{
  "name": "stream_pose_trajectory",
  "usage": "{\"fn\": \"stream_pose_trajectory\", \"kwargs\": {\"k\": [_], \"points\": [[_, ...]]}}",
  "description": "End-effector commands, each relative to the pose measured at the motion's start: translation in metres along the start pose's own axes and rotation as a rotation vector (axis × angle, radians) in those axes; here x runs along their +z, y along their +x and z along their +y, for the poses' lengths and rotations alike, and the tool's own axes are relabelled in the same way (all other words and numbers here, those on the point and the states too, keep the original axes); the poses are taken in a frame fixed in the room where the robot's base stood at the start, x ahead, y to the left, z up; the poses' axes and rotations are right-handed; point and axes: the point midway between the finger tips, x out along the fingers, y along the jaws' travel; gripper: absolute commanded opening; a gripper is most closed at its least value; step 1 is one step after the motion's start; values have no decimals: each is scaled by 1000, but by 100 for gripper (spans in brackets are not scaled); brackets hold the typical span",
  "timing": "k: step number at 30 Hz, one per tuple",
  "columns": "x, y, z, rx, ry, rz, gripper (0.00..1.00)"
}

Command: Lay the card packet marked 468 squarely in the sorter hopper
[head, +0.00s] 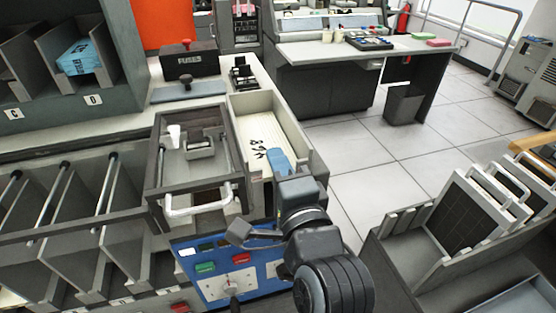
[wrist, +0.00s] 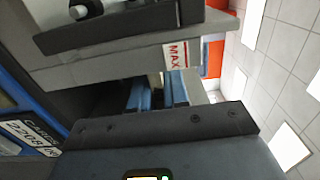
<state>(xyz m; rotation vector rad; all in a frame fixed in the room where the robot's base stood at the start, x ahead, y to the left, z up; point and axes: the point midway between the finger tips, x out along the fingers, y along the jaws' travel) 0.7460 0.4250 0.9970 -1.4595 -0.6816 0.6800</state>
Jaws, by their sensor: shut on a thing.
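The card packet marked 468 (head: 258,137) is a pale stack with dark digits, lying lengthwise within the cream sorter hopper (head: 304,150) in the head view. I cannot tell whether it rests on the hopper floor or is held just above it. My gripper (head: 279,160), with blue fingers, is shut on the near end of the packet. In the wrist view the blue fingers (wrist: 157,92) show beyond the dark gripper body, near a wall with a red MAX label (wrist: 174,54). The packet cannot be made out clearly there.
Left of the hopper is a grey framed tray (head: 163,150) with a white handle. A blue control panel (head: 215,272) is below. A FUSES box (head: 188,62) stands behind. A rack of panels (head: 470,215) is at right; open floor (head: 370,150) lies between.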

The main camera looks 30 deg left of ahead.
Motion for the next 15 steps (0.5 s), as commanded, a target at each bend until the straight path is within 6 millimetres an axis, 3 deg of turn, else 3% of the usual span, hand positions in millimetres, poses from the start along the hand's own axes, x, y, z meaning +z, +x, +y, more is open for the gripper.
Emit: {"fn": "stream_pose_trajectory", "kwargs": {"k": [15], "points": [[0, 0, 38, -1, 0, 0, 0]]}}
